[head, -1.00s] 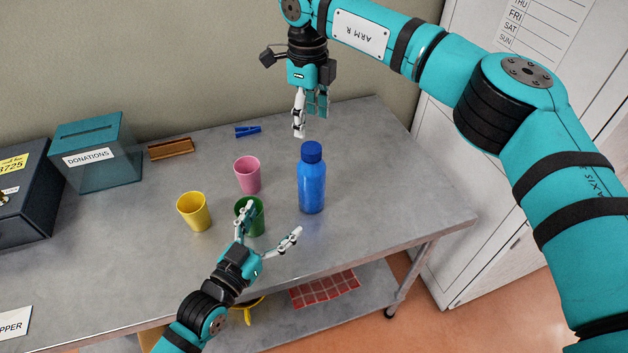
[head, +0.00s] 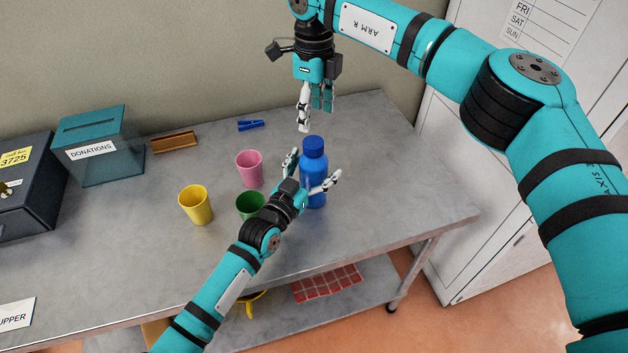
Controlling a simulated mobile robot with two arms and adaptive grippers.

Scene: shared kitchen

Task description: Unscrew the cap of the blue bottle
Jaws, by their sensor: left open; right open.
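The blue bottle (head: 314,168) stands upright on the grey table, with its darker blue cap (head: 313,145) on top. My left gripper (head: 312,168) is open at the bottle's body. One finger shows left of the bottle and the other in front of its right side; whether they touch it I cannot tell. The gripper's palm hides part of the bottle's lower left. My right gripper (head: 315,115) is open and points down, above and slightly behind the cap, apart from it.
A green cup (head: 249,205), a pink cup (head: 249,168) and a yellow cup (head: 195,205) stand left of the bottle. A blue clip (head: 251,126), a brown holder (head: 174,142) and a donations box (head: 93,155) are farther back. The table right of the bottle is clear.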

